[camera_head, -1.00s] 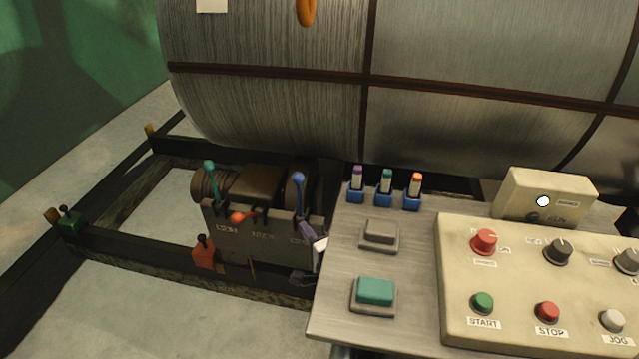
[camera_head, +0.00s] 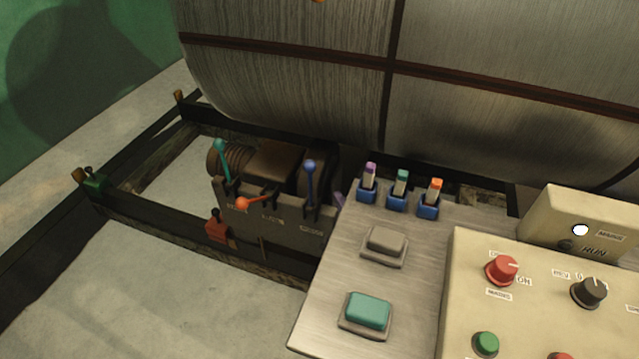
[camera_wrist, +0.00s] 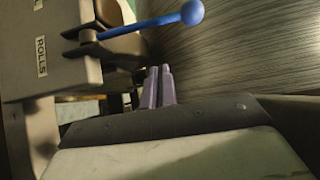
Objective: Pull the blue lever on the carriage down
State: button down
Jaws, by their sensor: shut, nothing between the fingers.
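The blue lever (camera_head: 310,178) stands upright on the right end of the dark carriage (camera_head: 275,222), its ball knob at the top. In the wrist view the blue lever (camera_wrist: 160,20) runs sideways from its bracket beside the ROLLS label. My gripper (camera_wrist: 160,72) shows there as two purple fingers, closed together and empty, apart from the lever. In the head view only a small purple piece of my gripper (camera_head: 338,202) shows, right of the lever and beside the bench edge. The bench hides the rest of it.
A teal lever (camera_head: 222,160) stands up at the carriage's left end. An orange-red lever (camera_head: 248,203) lies low between them. A metal bench (camera_head: 330,300) with buttons and a control box (camera_head: 470,260) is at the right. A large metal cylinder (camera_head: 290,80) is behind.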

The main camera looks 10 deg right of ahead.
aim_at(310, 188)
jog(key=shift+w, duration=0.1)
jog(key=w+a+p, duration=0.1)
jog(key=w+p, duration=0.2)
jog(key=w, duration=0.7)
jog(key=shift+s+a+p, duration=0.6)
jog(key=shift+s+a, duration=0.8)
jog(key=shift+s, duration=0.1)
jog(key=shift+a+f+b, duration=0.1)
jog(key=shift+f+b, duration=0.15)
jog(key=shift+b, duration=0.6)
